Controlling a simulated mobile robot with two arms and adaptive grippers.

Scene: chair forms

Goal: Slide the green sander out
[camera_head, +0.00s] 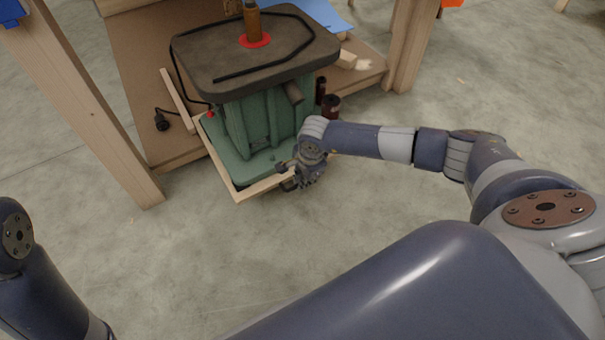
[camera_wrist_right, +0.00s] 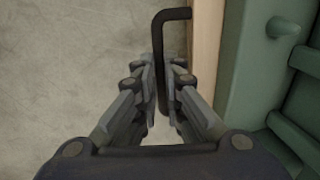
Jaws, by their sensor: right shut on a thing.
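The green sander (camera_head: 262,118) has a dark flat top, a red ring and a brown upright spindle. It stands on a wood-edged tray (camera_head: 250,190) that juts out from the low shelf of a wooden bench. Its green body also shows at the right of the right wrist view (camera_wrist_right: 262,70). My right gripper (camera_head: 288,182) is at the tray's front edge. In the right wrist view its fingers (camera_wrist_right: 168,100) are closed around a black bar handle (camera_wrist_right: 176,14) beside the wooden edge. My left gripper is out of view; only part of that arm shows.
Wooden bench legs (camera_head: 85,100) stand left and right of the sander (camera_head: 410,45). A black plug (camera_head: 161,121) on a cord lies left of the tray. Dark brown cans (camera_head: 331,104) and wood scraps (camera_head: 347,60) are at its right. The concrete floor in front is clear.

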